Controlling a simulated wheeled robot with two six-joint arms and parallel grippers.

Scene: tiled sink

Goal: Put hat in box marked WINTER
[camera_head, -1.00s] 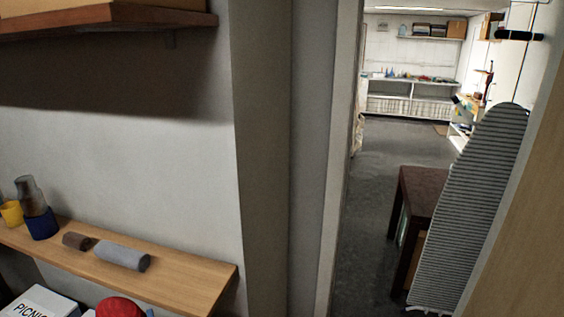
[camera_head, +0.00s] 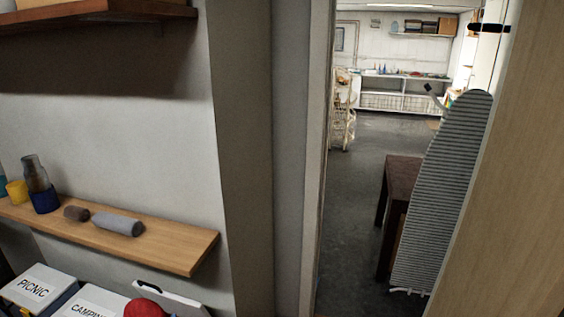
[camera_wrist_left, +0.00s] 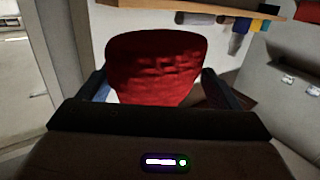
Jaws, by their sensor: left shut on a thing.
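A red hat (camera_wrist_left: 155,65) fills the middle of the left wrist view, between the two dark fingers of my left gripper (camera_wrist_left: 155,85), which is shut on it. In the head view only the top of the red hat (camera_head: 144,307) shows at the bottom edge, in front of the boxes; the left gripper is out of that frame. No box marked WINTER is readable. A white box marked PICNIC (camera_head: 40,285) and one marked CAMPING (camera_head: 88,303), its label partly cut off, stand below the shelf. My right gripper is not in view.
A wooden shelf (camera_head: 170,243) on the left wall holds rolled items, a dark blue cup and a yellow cup. A doorway opens to another room, with an ironing board (camera_head: 445,190) and dark table (camera_head: 398,180) on its right side. Floor beyond is clear.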

